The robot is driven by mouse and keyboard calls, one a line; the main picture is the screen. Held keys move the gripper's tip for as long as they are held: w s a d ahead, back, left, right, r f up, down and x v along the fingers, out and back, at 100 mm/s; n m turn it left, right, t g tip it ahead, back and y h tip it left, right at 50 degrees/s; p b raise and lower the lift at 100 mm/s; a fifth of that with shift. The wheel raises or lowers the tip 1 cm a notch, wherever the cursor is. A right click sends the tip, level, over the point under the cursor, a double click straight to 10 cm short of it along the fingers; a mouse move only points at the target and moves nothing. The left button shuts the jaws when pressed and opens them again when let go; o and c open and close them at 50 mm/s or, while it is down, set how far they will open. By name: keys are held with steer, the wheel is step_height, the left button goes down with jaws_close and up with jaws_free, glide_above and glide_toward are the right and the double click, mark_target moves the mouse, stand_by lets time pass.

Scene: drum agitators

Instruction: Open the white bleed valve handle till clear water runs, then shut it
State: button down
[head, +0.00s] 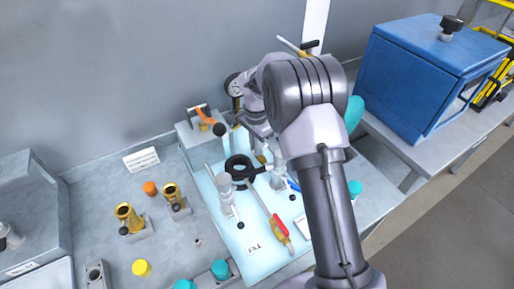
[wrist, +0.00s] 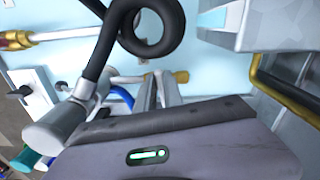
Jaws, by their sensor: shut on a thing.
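My gripper (wrist: 160,80) is low over the pale blue board (wrist: 215,75) in the wrist view, its two fingers close together. They appear shut on the pale bleed valve handle (wrist: 128,79), a thin bar beside a small brass fitting (wrist: 181,77). The fingers hide most of the grip. In the head view my arm covers part of this spot, and a brass fitting (head: 262,158) shows beside the wrist. A black coiled hose (wrist: 150,35) loops close to the fingers, joined to a grey cylindrical fitting (wrist: 58,122). I cannot see any water running or its colour.
A red and yellow valve (head: 281,229) lies on the board's near side. A blue handle (head: 293,186) is close to the grip. Brass fittings (head: 128,217) and an orange cap (head: 150,188) stand left. A blue box (head: 415,75) is at the right.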

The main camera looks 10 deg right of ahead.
steer(key=shift+w+m, duration=0.15)
steer(key=shift+m, duration=0.85)
steer(key=c, duration=1.5)
jaws_free()
steer(key=shift+o, duration=0.2)
step_height(320, 180, up, 18)
steer(key=p, duration=0.5)
steer(key=shift+f, duration=0.25)
steer(key=shift+f, duration=0.1)
